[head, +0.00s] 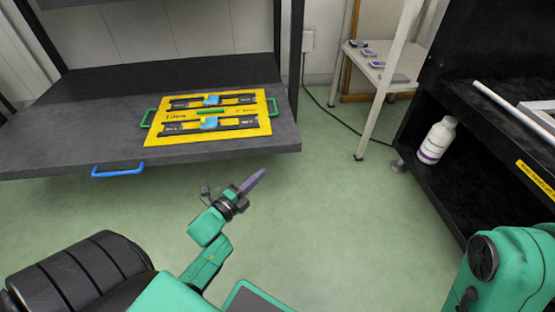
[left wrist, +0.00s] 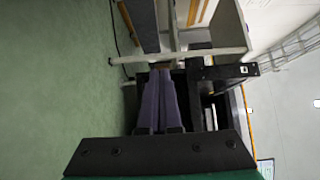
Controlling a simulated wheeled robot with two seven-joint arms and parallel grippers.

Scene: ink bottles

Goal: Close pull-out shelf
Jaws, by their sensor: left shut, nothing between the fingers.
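The pull-out shelf (head: 60,145) is a dark grey board at the left of the head view. It sticks out from its black frame toward me and has a blue handle (head: 118,171) on its front edge. My left gripper (head: 253,181), with purple fingers, is in front of and to the right of the handle, apart from the shelf and over the floor. It is shut and empty, and its fingers (left wrist: 161,102) lie together in the left wrist view. My right arm shows at the lower right, but its gripper is not in view.
A yellow tray (head: 155,138) with green handles and black racks lies on the shelf. A small white stand (head: 377,68) is behind, with a cable on the floor near it. A black rack with a white bottle (head: 437,141) stands right. Green floor (head: 330,220) is free between.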

